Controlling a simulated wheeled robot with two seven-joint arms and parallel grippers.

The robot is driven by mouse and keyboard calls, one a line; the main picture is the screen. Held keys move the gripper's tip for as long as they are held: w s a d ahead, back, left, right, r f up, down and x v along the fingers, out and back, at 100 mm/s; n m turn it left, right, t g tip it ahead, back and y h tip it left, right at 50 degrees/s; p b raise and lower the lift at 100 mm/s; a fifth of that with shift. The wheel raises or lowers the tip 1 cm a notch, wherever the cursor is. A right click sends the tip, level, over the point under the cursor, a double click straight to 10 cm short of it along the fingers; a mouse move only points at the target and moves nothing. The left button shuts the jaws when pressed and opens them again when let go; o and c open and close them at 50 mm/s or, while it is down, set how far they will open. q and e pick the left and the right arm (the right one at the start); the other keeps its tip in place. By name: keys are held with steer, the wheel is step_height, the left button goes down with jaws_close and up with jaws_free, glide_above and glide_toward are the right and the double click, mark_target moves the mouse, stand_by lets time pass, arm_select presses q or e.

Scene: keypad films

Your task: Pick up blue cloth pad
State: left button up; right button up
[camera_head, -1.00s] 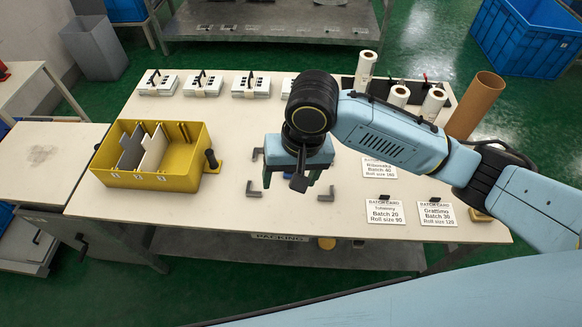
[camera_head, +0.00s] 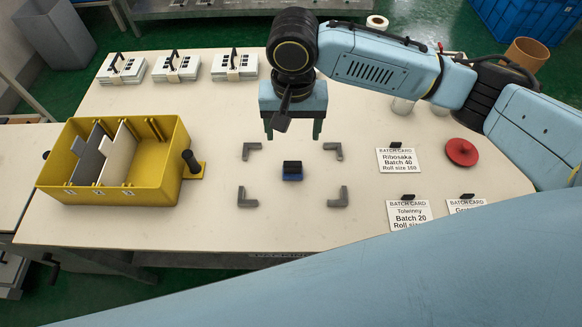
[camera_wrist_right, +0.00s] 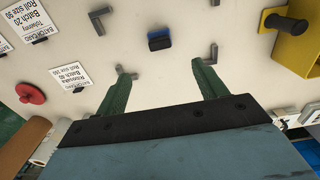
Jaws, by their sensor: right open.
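The blue cloth pad (camera_head: 292,177) lies on the table, with a black block-like grip (camera_head: 292,167) on its top. It sits between grey corner brackets (camera_head: 338,196). In the right wrist view the pad (camera_wrist_right: 160,44) shows beyond the fingertips, near the top edge. My right gripper (camera_head: 293,136) is open and empty. It is above the table, on the far side of the pad and apart from it. Its two green fingers (camera_wrist_right: 160,72) are spread wide in the right wrist view. My left gripper is not in view.
A yellow divided bin (camera_head: 60,180) stands at the left with a black-handled tool (camera_head: 192,163) beside it. White keypads (camera_head: 176,68) line the back. Batch cards (camera_head: 397,161) and a red disc (camera_head: 461,152) lie at the right. The table around the brackets is clear.

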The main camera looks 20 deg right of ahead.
steer(key=b, duration=0.2)
glide_above(293, 164)
step_height(293, 164, down, 6)
steer(key=shift+f, duration=0.45)
steer(key=shift+f+b, duration=0.3)
steer(key=shift+f, duration=0.7)
step_height(293, 164, down, 3)
steer(key=shift+f+b, duration=0.15)
steer(key=shift+b, duration=0.4)
steer(key=shift+f, duration=0.55)
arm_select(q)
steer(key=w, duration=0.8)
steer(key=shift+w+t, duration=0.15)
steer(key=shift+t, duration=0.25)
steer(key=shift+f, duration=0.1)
arm_select(e)
steer(key=c, duration=1.1)
